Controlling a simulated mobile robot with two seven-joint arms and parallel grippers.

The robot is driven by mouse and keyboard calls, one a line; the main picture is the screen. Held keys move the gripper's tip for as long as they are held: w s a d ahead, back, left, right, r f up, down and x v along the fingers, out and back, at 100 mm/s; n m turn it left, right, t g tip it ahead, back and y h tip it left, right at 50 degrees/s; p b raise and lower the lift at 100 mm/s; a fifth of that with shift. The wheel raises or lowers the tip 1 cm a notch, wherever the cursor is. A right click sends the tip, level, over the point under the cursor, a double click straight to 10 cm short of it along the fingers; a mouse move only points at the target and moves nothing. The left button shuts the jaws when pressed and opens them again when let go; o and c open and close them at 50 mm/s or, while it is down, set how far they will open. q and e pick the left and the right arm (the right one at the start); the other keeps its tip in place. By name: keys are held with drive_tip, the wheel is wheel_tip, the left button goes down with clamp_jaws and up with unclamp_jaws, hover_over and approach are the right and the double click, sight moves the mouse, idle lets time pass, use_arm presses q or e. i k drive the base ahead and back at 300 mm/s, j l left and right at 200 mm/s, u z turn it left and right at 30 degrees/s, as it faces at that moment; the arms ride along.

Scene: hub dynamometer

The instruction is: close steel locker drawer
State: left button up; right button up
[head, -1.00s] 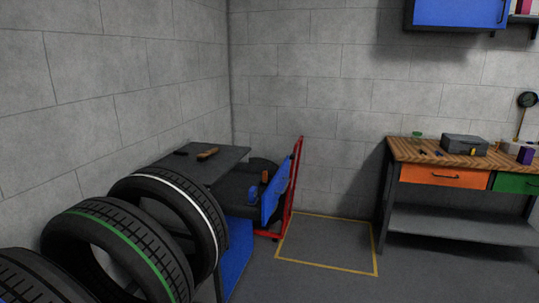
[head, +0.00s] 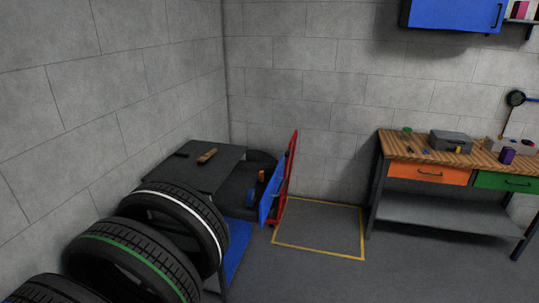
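A dark steel locker (head: 210,165) stands in the corner by the left wall, behind the tyres. Its blue-fronted drawer (head: 272,198) is pulled out to the right, showing a dark tray with a blue and an orange item in it. A brown-handled brush or tool (head: 207,156) lies on the locker top. Neither of my grippers shows in the head view.
Several tyres (head: 137,255) stand at the lower left and hide part of the locker. A red hand truck (head: 289,178) stands just beyond the drawer. A yellow-outlined floor area (head: 320,229) is clear. A workbench (head: 425,149) stands at the right.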

sight(230, 200)
drive_tip(key=i+l+u, duration=0.15)
drive_tip(key=i, duration=0.3)
drive_tip(key=i+l+u, duration=0.2)
drive_tip(key=i+l, duration=0.2)
drive_tip(key=i+l+u, duration=0.15)
drive_tip(key=i+l, duration=0.2)
drive_tip(key=i+l+u, duration=0.2)
drive_tip(key=i+l, duration=0.2)
drive_tip(key=i+l+u, duration=0.15)
drive_tip(key=i+l, duration=0.3)
drive_tip(key=i+l+u, duration=0.15)
drive_tip(key=i+l, duration=0.15)
drive_tip(key=l, duration=0.25)
drive_tip(key=i+l+u, duration=0.2)
drive_tip(key=l, duration=0.35)
drive_tip(key=i, duration=0.1)
